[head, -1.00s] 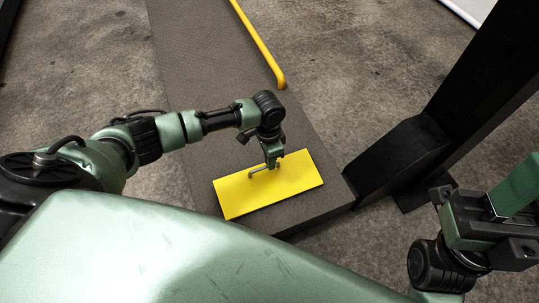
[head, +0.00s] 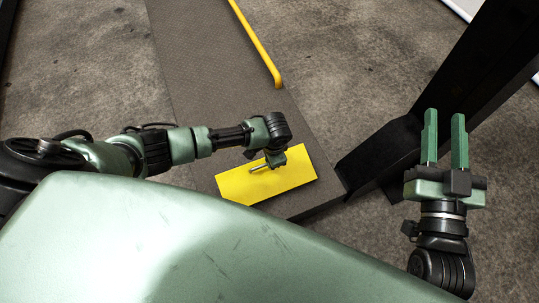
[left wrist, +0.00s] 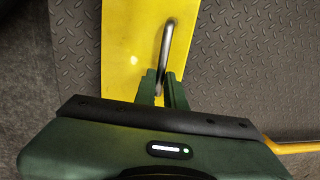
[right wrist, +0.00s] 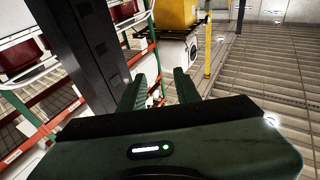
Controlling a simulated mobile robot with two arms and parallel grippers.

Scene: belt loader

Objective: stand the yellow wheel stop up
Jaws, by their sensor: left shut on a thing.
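The yellow wheel stop (head: 296,174) looks like a flat yellow plate lying on the dark deck near its front end. A bent metal handle stands on its face; in the left wrist view the handle (left wrist: 168,42) runs down between my left fingers. My left gripper (head: 268,164) is over the plate and shut on that handle; its fingertips also show in the left wrist view (left wrist: 161,82). My right gripper (head: 445,114) is open and empty, right of the deck and apart from the wheel stop.
The dark textured deck (head: 205,60) runs away from me, with a yellow rail (head: 257,42) along its right side. A black post (head: 455,95) stands right of the deck, close to my right gripper. Bare concrete floor (head: 360,40) lies around.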

